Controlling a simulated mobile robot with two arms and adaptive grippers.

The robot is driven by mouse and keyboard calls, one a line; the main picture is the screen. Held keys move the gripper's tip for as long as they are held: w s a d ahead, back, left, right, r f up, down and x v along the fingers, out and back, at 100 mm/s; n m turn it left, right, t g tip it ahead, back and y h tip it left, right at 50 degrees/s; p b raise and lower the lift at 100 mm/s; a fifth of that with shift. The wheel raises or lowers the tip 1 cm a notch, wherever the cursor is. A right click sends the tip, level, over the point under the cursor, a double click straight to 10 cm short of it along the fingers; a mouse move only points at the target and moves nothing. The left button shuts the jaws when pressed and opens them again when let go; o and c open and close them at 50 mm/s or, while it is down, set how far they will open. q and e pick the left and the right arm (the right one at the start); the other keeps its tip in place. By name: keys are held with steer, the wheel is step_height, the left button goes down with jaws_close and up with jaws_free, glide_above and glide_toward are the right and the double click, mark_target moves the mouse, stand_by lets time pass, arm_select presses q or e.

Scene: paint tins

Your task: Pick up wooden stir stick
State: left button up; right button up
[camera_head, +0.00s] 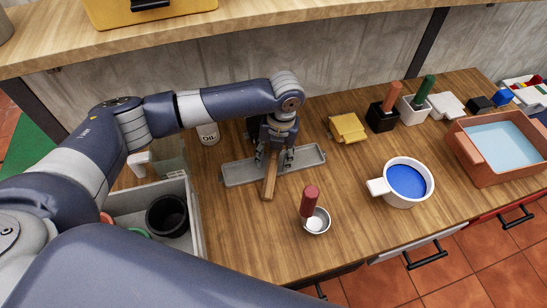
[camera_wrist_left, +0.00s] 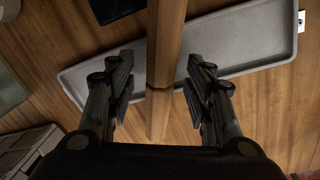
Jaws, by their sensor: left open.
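The wooden stir stick (camera_head: 270,175) lies across the shallow grey tray (camera_head: 240,174), its near end sticking out over the front rim toward the table edge. My left gripper (camera_head: 273,157) is over the tray, pointing down at the stick. In the left wrist view the stick (camera_wrist_left: 164,60) runs between the two spread fingers of the left gripper (camera_wrist_left: 160,85), with a gap on each side. The left gripper is open and holds nothing. The stick's far part is hidden by the gripper in the head view. My right gripper is not in view.
A small metal cup with a red-handled tool (camera_head: 310,202) stands near the front right. A white mug of blue paint (camera_head: 406,182) and a terracotta basin (camera_head: 500,147) are farther right. An oil tin (camera_head: 208,134) stands behind left. A grey crate (camera_head: 190,215) holds a black cup.

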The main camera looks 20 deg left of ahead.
mark_target(275, 156)
arm_select(q)
jaws_close()
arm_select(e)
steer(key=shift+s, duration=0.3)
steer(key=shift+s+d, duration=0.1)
arm_select(q)
steer(key=shift+r, duration=0.5)
step_height(275, 156, up, 6)
steer(key=shift+w+d+r, duration=0.1)
steer(key=shift+d+r, duration=0.05)
steer(key=w+d+b, duration=0.2)
steer(key=w+d, duration=0.2)
steer(key=d, duration=0.4)
steer(key=w+d+b, duration=0.1)
steer(key=w+d, duration=0.3)
steer(key=d, duration=0.3)
steer(key=shift+d+b, duration=0.35)
steer(key=shift+d, duration=0.05)
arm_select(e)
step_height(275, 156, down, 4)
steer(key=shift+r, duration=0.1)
